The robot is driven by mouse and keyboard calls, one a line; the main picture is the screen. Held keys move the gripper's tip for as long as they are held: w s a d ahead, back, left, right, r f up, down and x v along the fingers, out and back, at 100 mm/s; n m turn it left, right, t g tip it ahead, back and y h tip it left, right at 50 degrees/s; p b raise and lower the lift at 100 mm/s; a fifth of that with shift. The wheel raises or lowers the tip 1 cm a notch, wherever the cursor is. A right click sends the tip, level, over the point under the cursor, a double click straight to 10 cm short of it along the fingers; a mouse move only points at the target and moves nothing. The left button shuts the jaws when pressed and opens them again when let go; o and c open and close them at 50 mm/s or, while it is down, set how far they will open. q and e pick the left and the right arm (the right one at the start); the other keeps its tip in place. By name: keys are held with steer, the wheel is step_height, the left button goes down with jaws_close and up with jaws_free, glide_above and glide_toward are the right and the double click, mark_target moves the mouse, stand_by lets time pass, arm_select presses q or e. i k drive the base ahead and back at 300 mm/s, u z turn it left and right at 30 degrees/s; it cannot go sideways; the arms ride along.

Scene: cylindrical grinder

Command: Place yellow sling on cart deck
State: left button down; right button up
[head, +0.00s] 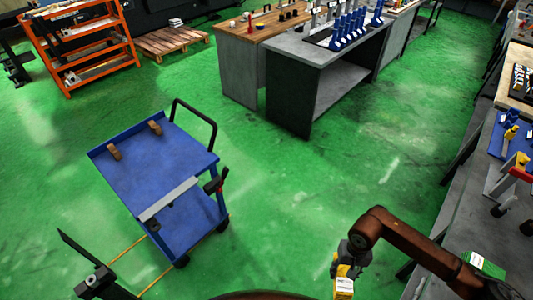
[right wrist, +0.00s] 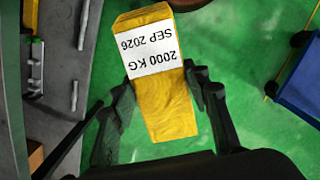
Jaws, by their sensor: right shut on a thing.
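The yellow sling (right wrist: 168,105) is a folded yellow bundle with a white label reading "2000 KG SEP 2026". My right gripper (right wrist: 157,100) is shut on it, with a dark finger on each side. In the head view the sling (head: 343,287) hangs at the right gripper (head: 345,268) above green floor, low in the picture. The blue cart (head: 135,185) stands to the left, well apart from the gripper.
The cart has a black handle (head: 195,110). Open green floor lies between gripper and cart. A dark-sided workbench (head: 290,95) with blue holders stands at the back. Grey benches line the right side.

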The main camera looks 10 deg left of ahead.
mark_target(163, 168)
steer(key=u, duration=0.8)
steer(key=i, duration=0.3)
steer(key=u, duration=1)
steer(key=i, duration=1.05)
steer(key=u, duration=0.35)
steer(key=i, duration=0.65)
steer(key=z, duration=0.05)
